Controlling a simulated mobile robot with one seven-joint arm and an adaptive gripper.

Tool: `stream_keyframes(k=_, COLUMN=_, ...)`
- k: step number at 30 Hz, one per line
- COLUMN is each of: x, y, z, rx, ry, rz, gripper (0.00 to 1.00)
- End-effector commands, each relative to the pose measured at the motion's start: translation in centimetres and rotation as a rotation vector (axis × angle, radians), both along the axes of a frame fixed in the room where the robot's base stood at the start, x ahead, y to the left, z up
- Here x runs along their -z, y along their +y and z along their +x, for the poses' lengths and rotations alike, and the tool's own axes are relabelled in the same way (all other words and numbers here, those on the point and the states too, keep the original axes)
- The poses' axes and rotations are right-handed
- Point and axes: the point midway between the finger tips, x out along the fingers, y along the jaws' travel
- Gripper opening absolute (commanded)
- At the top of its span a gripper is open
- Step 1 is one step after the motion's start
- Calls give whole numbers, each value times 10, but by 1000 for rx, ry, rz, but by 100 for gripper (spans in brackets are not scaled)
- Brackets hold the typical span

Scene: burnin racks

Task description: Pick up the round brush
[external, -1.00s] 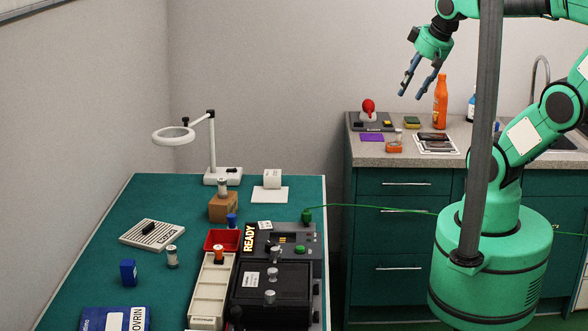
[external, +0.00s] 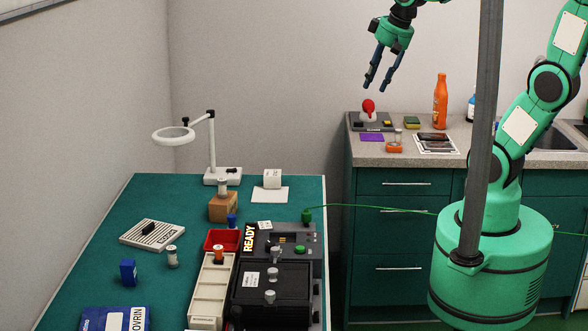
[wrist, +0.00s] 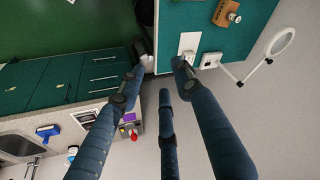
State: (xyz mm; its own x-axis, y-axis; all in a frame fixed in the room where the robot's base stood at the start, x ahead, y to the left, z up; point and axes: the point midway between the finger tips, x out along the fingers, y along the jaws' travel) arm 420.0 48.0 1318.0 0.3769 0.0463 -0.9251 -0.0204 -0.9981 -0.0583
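My gripper (external: 377,88) hangs in the air in the external view, above the back counter and its black stand. Its blue-grey fingers are spread apart with nothing between them. In the wrist view the gripper's fingers (wrist: 160,78) are also apart and empty. I cannot surely tell which thing is the round brush. A blue item with a pale edge (wrist: 48,131) lies by the sink in the wrist view, too small to name. A red ball on a white stem (external: 368,108) stands on the black stand.
The grey counter (external: 378,160) also holds an orange bottle (external: 440,100), a purple pad (external: 372,137) and a small orange box (external: 394,148). The green table (external: 90,238) at left holds a ring lamp (external: 212,150), a black machine (external: 300,275) and small capped cylinders. A dark post stands before my arm.

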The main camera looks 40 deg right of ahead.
Motion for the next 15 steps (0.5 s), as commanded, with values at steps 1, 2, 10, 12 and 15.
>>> stream_keyframes(k=1, x=2, y=9, z=13, rx=-2, ry=17, rz=4, gripper=34)
stream_keyframes(k=2, x=3, y=14, z=20, rx=0, ry=25, rz=8, gripper=34)
stream_keyframes(k=10, x=21, y=63, z=81, rx=17, ry=100, rz=28, gripper=34)
stream_keyframes(k=12, x=28, y=77, z=96, rx=21, ry=118, rz=31, gripper=34)
stream_keyframes(k=15, x=40, y=99, z=116, rx=29, ry=145, rz=34, gripper=34)
